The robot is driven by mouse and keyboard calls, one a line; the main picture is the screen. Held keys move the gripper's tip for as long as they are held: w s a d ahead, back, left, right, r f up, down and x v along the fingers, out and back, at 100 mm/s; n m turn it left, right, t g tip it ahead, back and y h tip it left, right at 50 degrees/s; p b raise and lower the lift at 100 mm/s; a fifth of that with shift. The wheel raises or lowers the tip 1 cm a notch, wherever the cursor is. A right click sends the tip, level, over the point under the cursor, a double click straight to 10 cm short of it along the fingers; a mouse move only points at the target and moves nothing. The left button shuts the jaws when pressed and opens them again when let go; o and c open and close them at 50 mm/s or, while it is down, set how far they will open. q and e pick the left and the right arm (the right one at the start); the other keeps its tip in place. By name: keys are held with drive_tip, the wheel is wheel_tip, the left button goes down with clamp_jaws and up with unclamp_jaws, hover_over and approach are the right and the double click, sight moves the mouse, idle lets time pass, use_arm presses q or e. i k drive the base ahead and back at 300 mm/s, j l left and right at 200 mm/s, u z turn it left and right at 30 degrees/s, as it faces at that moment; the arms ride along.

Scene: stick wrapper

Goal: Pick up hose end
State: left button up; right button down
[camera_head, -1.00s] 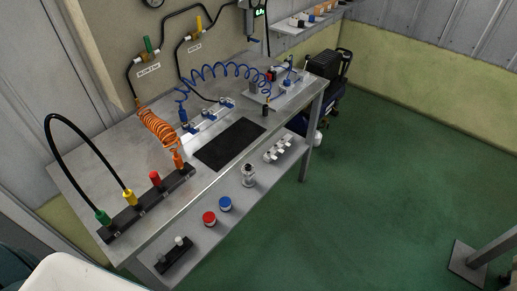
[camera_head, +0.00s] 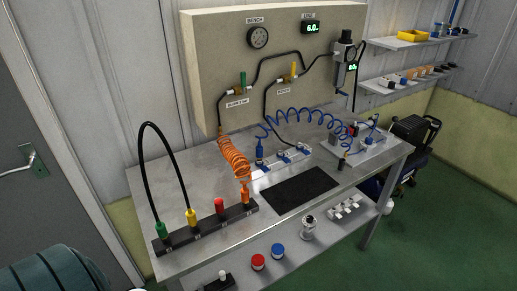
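A black hose (camera_head: 143,175) arches between a green end (camera_head: 161,230) and a yellow end (camera_head: 190,217), both upright in the black block (camera_head: 206,230) at the bench's front left. An orange coiled hose (camera_head: 234,160) runs from the wall panel down to an orange end (camera_head: 245,193) in the same block. A red piece (camera_head: 219,206) stands between the yellow and orange ends. A blue coiled hose (camera_head: 290,122) spans the back of the bench to the right-hand plate. The task does not say which hose end is meant. Neither gripper is in view.
The metal bench (camera_head: 165,185) has a bare black mat (camera_head: 300,187) at its middle. A lower shelf (camera_head: 325,235) holds red and blue round pieces and small fittings. A ribbed teal object (camera_head: 65,272) is at lower left. The green floor (camera_head: 440,230) at right is clear.

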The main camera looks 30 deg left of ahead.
sight(260, 148)
drive_tip(key=i+l+u, duration=0.15)
drive_tip(key=l+u, duration=0.15)
drive_tip(key=u, duration=0.15)
drive_tip(key=i+l+u, duration=0.1)
drive_tip(key=l+u, duration=0.2)
drive_tip(key=u, duration=0.15)
